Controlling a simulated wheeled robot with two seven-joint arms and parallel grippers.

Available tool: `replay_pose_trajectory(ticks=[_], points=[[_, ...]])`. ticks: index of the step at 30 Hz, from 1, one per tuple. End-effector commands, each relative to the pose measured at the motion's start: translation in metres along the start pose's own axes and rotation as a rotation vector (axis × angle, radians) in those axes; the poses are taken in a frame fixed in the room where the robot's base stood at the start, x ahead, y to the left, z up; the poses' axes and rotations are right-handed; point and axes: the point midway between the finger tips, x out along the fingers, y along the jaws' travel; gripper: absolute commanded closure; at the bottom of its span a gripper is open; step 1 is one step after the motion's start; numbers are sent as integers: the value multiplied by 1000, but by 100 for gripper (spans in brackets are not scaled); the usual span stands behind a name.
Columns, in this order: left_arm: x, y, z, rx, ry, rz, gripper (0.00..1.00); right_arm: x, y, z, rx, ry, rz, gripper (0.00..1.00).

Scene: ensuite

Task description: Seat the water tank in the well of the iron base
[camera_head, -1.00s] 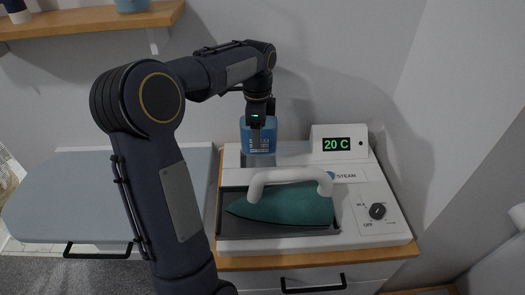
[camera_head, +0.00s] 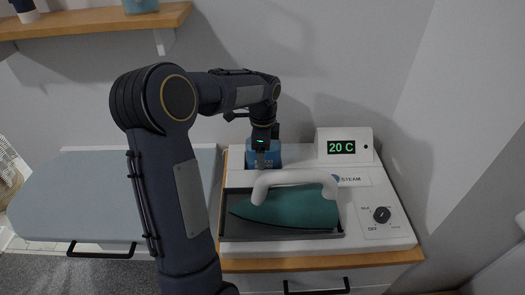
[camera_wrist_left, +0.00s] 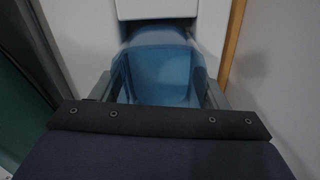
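The water tank (camera_head: 277,155) is a blue, see-through box at the back left of the white iron base (camera_head: 300,247). My left gripper (camera_head: 261,150) points down over it, with its fingers on either side and shut on it. The tank also shows between the fingers in the left wrist view (camera_wrist_left: 165,75). There its far end meets a dark opening in the white base. The tank's lower end is hard to make out, so I cannot tell how deep it sits in the well. My right gripper is not in view.
A teal iron (camera_head: 290,208) with a white handle (camera_head: 300,177) lies in the base's dark tray, in front of the tank. A display box (camera_head: 344,147) reading 20 C stands to the right. A dial (camera_head: 382,215) is at front right. A grey ironing board (camera_head: 80,195) is left.

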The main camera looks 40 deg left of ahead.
Motion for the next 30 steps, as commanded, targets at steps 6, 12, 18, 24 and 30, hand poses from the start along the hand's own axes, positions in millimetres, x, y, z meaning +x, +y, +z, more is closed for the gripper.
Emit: replay_pose_trajectory(ticks=[6,12,18,24,30], points=[[0,0,0,0,0,1,15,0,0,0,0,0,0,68],[-2,0,0,0,0,0,15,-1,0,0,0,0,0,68],[-24,-1,-1,0,1,-4,15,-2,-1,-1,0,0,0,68],[-69,-1,-1,1,2,-5,15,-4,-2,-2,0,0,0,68],[-105,-1,-1,1,1,-2,15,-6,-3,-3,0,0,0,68]])
